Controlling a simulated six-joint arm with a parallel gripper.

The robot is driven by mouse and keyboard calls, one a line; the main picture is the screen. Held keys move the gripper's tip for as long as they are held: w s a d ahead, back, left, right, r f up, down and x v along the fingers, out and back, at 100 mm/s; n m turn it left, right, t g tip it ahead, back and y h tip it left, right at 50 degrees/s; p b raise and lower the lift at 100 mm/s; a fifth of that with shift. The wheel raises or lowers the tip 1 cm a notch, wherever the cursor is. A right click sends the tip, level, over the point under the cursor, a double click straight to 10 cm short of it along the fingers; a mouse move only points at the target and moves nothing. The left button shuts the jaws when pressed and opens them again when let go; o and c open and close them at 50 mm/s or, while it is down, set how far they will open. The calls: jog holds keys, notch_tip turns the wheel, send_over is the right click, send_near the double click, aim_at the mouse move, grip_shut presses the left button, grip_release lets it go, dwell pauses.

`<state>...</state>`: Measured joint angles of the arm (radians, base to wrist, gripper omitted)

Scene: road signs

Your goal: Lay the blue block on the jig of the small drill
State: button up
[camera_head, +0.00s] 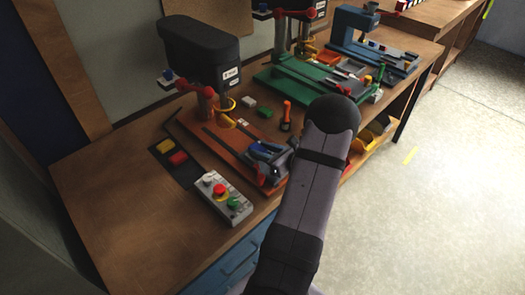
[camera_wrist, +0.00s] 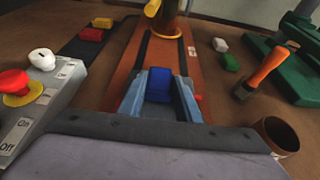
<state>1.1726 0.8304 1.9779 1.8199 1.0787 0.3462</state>
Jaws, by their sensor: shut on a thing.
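The blue block (camera_wrist: 158,84) lies between two blue-grey sides over the orange-brown base (camera_wrist: 128,62) of the nearest drill (camera_head: 205,52). Those sides look like the drill's jig (camera_wrist: 187,104), but I cannot tell them surely from my fingers. My gripper (camera_wrist: 158,104) is shut on the blue block, its dark body filling the bottom of the wrist view. Whether the block touches the jig below is hidden. In the head view a blue-grey cluster (camera_head: 266,153) shows at the front of the base, partly behind my arm.
A control box (camera_head: 222,197) with a red button stands left of the base. Yellow (camera_wrist: 92,34) and red blocks lie on a dark mat. White (camera_wrist: 220,45) and green (camera_wrist: 231,62) blocks, an orange-handled tool (camera_wrist: 262,72) and a brown cup (camera_wrist: 276,136) are at right.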

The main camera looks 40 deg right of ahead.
jog(key=shift+s+a+f, duration=0.1)
jog(key=shift+f, duration=0.25)
jog(key=o, duration=1.3)
jog(key=shift+o, duration=0.2)
jog(key=shift+a, duration=0.1)
jog(key=shift+s, duration=0.1)
jog(key=shift+s+b, duration=0.35)
jog(key=shift+s, duration=0.05)
jog(key=v, duration=0.2)
jog(key=b+v, duration=0.1)
jog(key=v, duration=0.2)
jog(key=shift+r, duration=0.35)
jog(key=shift+s+r+b, duration=0.35)
jog(key=shift+s+r, duration=0.05)
jog(key=shift+s, duration=0.2)
jog(key=shift+w, duration=0.1)
